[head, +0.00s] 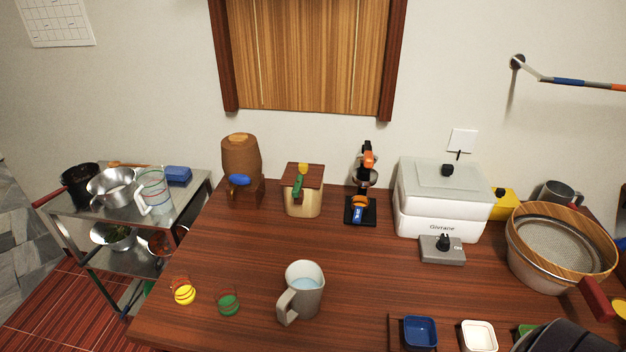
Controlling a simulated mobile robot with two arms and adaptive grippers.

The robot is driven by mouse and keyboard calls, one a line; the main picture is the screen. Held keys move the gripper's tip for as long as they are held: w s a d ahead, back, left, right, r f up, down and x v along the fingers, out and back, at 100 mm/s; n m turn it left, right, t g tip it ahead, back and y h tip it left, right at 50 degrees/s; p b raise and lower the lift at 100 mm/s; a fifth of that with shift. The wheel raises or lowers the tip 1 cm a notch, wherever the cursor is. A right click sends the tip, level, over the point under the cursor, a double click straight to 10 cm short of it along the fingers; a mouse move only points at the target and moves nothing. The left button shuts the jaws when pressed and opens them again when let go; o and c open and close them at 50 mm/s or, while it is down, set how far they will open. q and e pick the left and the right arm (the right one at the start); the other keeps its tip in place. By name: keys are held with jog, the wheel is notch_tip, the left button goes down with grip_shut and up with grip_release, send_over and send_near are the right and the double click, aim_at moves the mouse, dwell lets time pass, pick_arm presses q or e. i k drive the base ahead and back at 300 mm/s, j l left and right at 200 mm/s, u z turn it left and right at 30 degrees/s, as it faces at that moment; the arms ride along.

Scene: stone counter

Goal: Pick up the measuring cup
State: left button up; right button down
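A clear measuring cup (154,190) with a pale handle and red markings around its upper part stands upright on the top shelf of the metal cart (92,225), at the left. It is beside a steel bowl (113,187). A grey jug-like mug (303,291) with a handle on its left and pale bluish contents stands on the wooden table, near the front. Neither of my grippers is in view, and nothing is seen touching the cup.
A blue box (177,174) lies behind the cup. The table (250,245) holds a wooden barrel (241,160), a white appliance (440,200) and a sieve (561,245). Blue and white trays are at the front right. A dark rounded shape (572,337) fills the bottom right corner. Mid-table is largely clear.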

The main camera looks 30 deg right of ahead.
aim_at(359, 212)
jog(key=z, duration=1.3)
